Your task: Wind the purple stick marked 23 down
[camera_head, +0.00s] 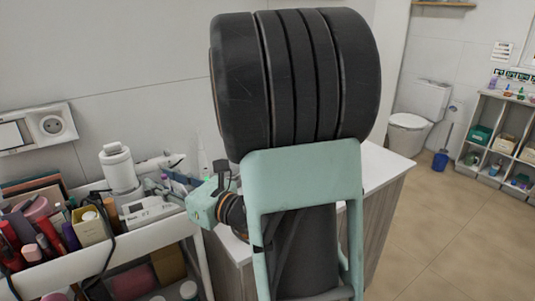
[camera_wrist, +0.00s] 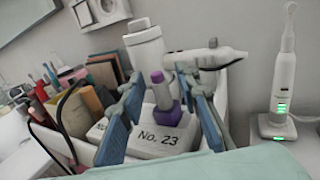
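The purple stick (camera_wrist: 168,112) stands upright by a white block marked "No. 23" (camera_wrist: 158,139) in the wrist view. Its lighter mauve tip (camera_wrist: 158,77) sticks up out of the darker purple tube. My gripper (camera_wrist: 159,80) is open, its two blue fingers to the left and right of the stick. I cannot tell whether either finger touches it. In the head view the white block (camera_head: 151,211) shows on the cart; the stick is hard to make out there, and my gripper's fingers are not clearly visible.
The white cart (camera_head: 120,243) holds a white bottle-like device (camera_head: 118,167) behind the block and crowded cosmetics to the left. A dark cable (camera_wrist: 66,110) loops at the left in the wrist view. An electric toothbrush (camera_wrist: 284,75) stands on its lit base at the right.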

